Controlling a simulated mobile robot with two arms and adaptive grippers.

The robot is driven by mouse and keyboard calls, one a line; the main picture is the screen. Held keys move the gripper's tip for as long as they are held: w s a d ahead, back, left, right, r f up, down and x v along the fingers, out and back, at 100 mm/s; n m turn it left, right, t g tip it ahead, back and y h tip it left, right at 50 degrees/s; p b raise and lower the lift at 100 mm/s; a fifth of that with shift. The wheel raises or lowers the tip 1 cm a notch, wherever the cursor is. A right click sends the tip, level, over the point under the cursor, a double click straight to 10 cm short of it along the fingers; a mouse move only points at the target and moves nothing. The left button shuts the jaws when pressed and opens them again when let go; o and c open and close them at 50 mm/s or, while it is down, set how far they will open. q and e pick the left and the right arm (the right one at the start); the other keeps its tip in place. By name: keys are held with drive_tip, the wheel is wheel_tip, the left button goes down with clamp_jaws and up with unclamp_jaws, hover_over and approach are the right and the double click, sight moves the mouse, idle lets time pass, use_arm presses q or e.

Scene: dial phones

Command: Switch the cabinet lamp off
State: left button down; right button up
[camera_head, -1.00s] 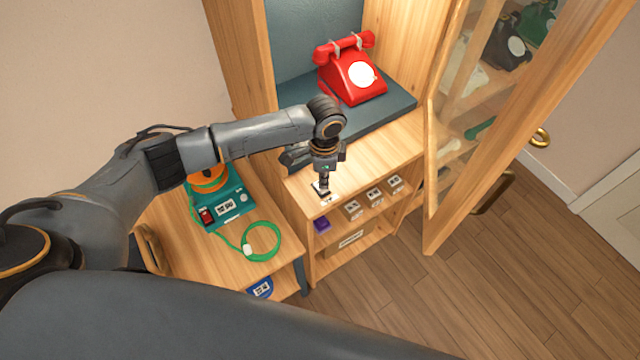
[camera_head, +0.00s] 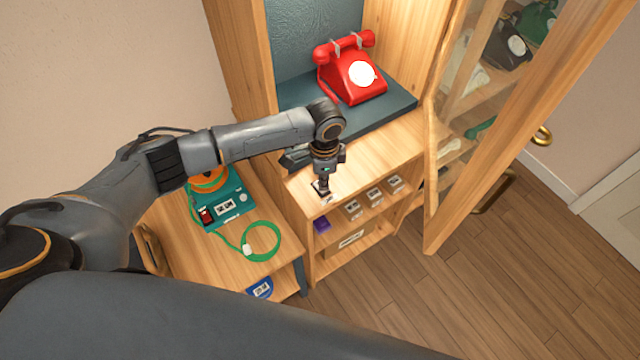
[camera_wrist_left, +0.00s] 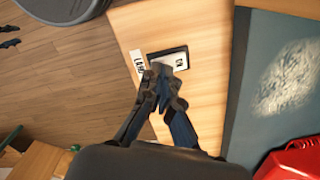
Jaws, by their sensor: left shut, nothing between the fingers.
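The lamp switch is a small dark-framed plate with a light face, on the wooden ledge of the cabinet (camera_head: 390,150). In the left wrist view the switch (camera_wrist_left: 168,59) sits beside a white label (camera_wrist_left: 137,62) that seems to read LAMP. My left gripper (camera_head: 322,190) points down at the switch, its fingers shut and empty. In the left wrist view the fingertips (camera_wrist_left: 162,76) overlap the near edge of the switch; I cannot tell whether they touch it. The fingers hide part of the switch. My right gripper is not in view.
A red dial phone (camera_head: 352,75) stands on the blue shelf behind my gripper. The open glass door (camera_head: 470,150) is at right. A teal device (camera_head: 228,203) with a green cable (camera_head: 262,240) sits on the lower wooden top at left.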

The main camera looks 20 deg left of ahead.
use_arm(q)
drive_tip(key=shift+f, duration=0.6)
drive_tip(key=shift+r, duration=0.1)
wheel_tip(320, 180, up, 7)
drive_tip(key=p, duration=0.7)
idle(0.7)
